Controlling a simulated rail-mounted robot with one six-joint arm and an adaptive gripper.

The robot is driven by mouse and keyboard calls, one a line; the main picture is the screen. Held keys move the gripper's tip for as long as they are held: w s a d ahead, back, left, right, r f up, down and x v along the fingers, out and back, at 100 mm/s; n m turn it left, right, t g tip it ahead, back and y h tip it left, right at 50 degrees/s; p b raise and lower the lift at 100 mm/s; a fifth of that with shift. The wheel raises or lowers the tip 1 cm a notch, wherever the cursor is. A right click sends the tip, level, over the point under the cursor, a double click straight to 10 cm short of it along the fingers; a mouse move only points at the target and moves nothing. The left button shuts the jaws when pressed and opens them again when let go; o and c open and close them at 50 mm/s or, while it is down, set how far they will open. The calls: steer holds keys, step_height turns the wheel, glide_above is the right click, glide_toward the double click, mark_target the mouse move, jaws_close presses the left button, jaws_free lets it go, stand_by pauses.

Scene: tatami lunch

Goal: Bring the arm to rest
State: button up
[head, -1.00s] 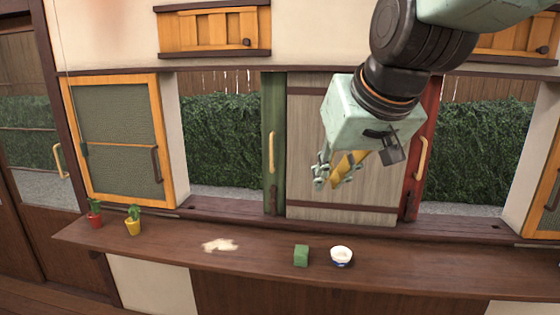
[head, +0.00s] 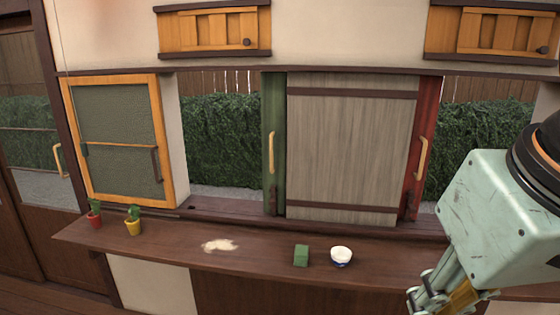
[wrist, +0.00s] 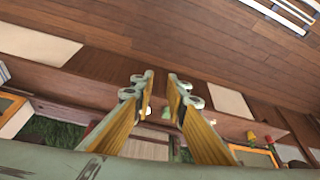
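My gripper (head: 432,304) is at the lower right of the head view, in front of the counter and partly cut off by the bottom edge. In the wrist view my gripper (wrist: 161,86) shows two yellow-padded fingers with a gap between them and nothing held. The arm enters the head view from the right edge.
A brown counter (head: 277,264) holds a green block (head: 301,255), a white bowl (head: 341,256), a pale spill (head: 219,245), a red potted plant (head: 95,216) and a yellow one (head: 133,224). A grey wooden panel (head: 350,150) stands behind.

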steer(key=s, duration=0.1)
steer(key=s+f, duration=0.1)
steer(key=s+d, duration=0.1)
steer(key=shift+s+f, duration=0.15)
steer(key=shift+s, duration=0.2)
